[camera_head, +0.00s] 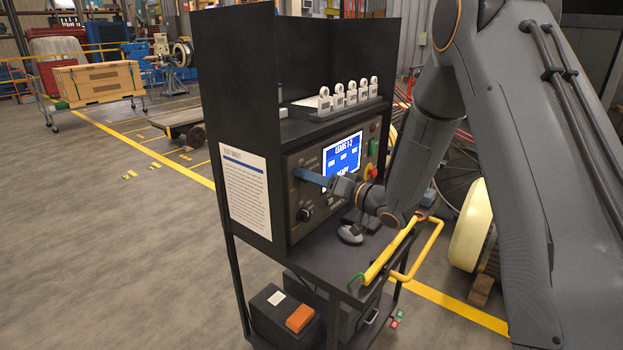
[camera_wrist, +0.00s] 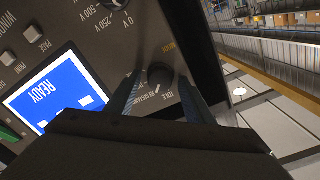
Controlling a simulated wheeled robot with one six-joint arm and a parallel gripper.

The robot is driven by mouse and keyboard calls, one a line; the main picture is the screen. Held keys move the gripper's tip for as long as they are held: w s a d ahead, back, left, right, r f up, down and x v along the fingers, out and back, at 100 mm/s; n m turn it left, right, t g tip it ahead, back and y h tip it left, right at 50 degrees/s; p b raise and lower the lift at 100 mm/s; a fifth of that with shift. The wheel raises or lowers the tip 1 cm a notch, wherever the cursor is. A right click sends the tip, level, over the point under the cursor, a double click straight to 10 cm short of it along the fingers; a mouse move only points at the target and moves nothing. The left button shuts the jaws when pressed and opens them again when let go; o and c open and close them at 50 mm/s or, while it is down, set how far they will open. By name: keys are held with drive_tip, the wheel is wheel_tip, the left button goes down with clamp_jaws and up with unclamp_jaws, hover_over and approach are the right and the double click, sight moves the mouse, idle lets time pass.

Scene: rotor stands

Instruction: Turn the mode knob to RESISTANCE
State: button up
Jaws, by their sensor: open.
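The dark round mode knob (camera_wrist: 160,74) is on the panel in the wrist view, with printed mode labels around it. One reads RESISTANCE; the others are small and blurred. I cannot clearly tell which label the knob points at. My gripper (camera_wrist: 156,88) is open, with one blue finger on each side of the knob; I cannot tell whether they touch it. In the head view my gripper (camera_head: 298,174) reaches the left side of the tester panel (camera_head: 292,235), and its fingers hide the mode knob. The blue screen (camera_wrist: 48,98) shows READY; it also shows in the head view (camera_head: 342,153).
A voltage knob (camera_head: 304,214) sits below on the panel, also visible in the wrist view (camera_wrist: 115,4). A red and yellow emergency button (camera_head: 370,171) is at the right. A side wall with an instruction sheet (camera_head: 247,190) stands left. A computer mouse (camera_head: 350,234) lies on the shelf.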

drive_tip(key=b+v, duration=0.2)
drive_tip(key=v, duration=0.6)
drive_tip(key=s+d+f+m+g+h, duration=0.1)
drive_tip(key=s+d+f+h, duration=0.25)
drive_tip(key=d+h, duration=0.3)
drive_tip(key=s+d+f+m+g+h, duration=0.1)
drive_tip(key=s+d+f+m+h, duration=0.2)
drive_tip(key=d+h, duration=0.35)
drive_tip(key=s+f+g, duration=0.1)
drive_tip(key=s+g, duration=0.3)
drive_tip(key=s, duration=0.6)
drive_tip(key=s+f+n+g, duration=0.1)
drive_tip(key=s+g, duration=0.3)
drive_tip(key=s, duration=0.7)
drive_tip(key=shift+s+d+f+h, duration=0.35)
drive_tip(key=shift+f+h, duration=0.05)
drive_tip(key=shift+f, duration=0.2)
